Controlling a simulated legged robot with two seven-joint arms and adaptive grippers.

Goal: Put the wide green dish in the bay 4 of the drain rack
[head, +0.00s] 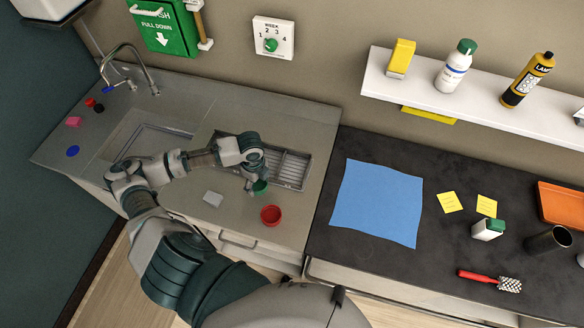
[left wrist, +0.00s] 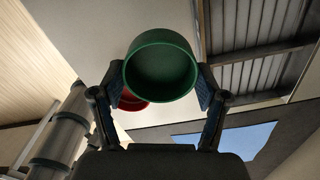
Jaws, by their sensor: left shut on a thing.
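My left gripper (head: 254,181) is shut on the wide green dish (left wrist: 160,70), with one finger on each side of it. In the head view the green dish (head: 261,187) shows just under my gripper, at the front edge of the drain rack (head: 297,187). The rack is a metal frame with slats set in the grey counter, partly hidden by my left arm. It also shows at the upper right in the left wrist view (left wrist: 298,43). I cannot make out any bay numbers. My right gripper is not in view.
A red dish (head: 271,215) stands on the counter just in front of the green one. The sink (head: 135,140) is further left. A blue cloth (head: 378,203) covers part of the dark counter at right.

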